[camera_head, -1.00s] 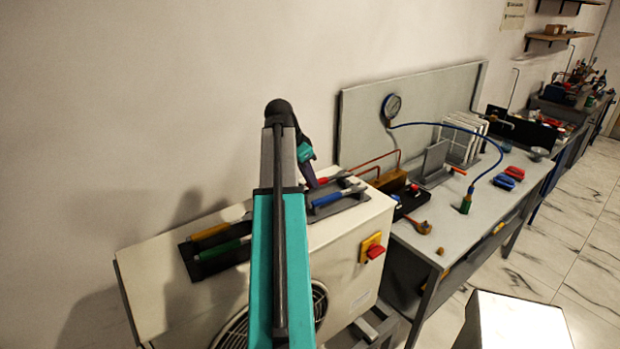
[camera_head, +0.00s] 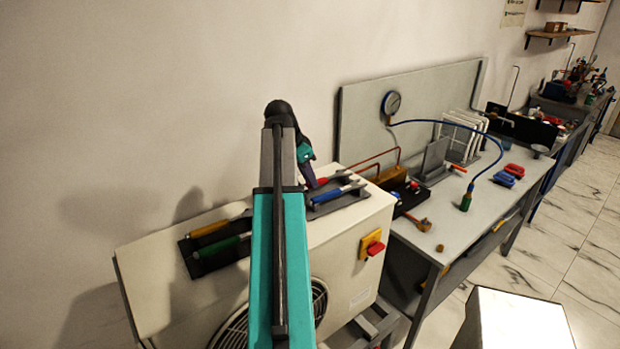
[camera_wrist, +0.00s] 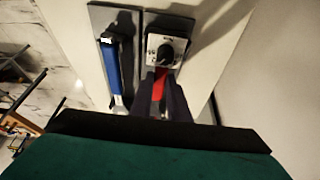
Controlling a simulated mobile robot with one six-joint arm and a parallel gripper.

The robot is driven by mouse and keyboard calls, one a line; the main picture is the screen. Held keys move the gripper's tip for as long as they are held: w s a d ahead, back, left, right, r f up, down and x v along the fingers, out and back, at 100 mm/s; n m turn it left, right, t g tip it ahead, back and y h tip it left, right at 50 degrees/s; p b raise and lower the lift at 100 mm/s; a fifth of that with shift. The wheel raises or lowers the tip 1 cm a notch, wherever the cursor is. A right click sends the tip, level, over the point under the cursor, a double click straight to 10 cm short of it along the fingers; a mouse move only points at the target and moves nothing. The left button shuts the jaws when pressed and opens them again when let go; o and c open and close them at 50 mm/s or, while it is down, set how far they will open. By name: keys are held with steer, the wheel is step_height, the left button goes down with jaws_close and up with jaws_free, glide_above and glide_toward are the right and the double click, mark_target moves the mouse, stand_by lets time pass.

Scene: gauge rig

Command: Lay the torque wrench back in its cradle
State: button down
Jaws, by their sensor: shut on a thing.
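My gripper (camera_wrist: 162,98) is shut on the red handle (camera_wrist: 158,86) of a tool that I take to be the torque wrench. It hangs at or just above the grey cradle plate (camera_wrist: 151,20) on top of the white unit; I cannot tell whether it touches. My fingers hide much of the tool. A pale square piece with a dark round middle (camera_wrist: 165,50) shows just beyond the fingertips. A blue-handled tool (camera_wrist: 112,68) lies in the neighbouring slot. In the head view the red handle (camera_head: 322,181) shows beside my gripper (camera_head: 310,182).
Yellow-handled (camera_head: 210,228) and green-handled (camera_head: 222,247) tools lie in a dark holder at the left of the white unit (camera_head: 345,285). A wall stands close behind. To the right is a bench (camera_head: 450,228) with a gauge (camera_head: 391,103), blue hose and small parts.

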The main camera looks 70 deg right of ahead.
steer(key=c, duration=1.6)
jaws_free()
steer(key=shift+r, duration=0.1)
steer(key=shift+b+v, duration=2.1)
steer(key=shift+v, duration=4.75)
steer(key=shift+s+a, duration=0.1)
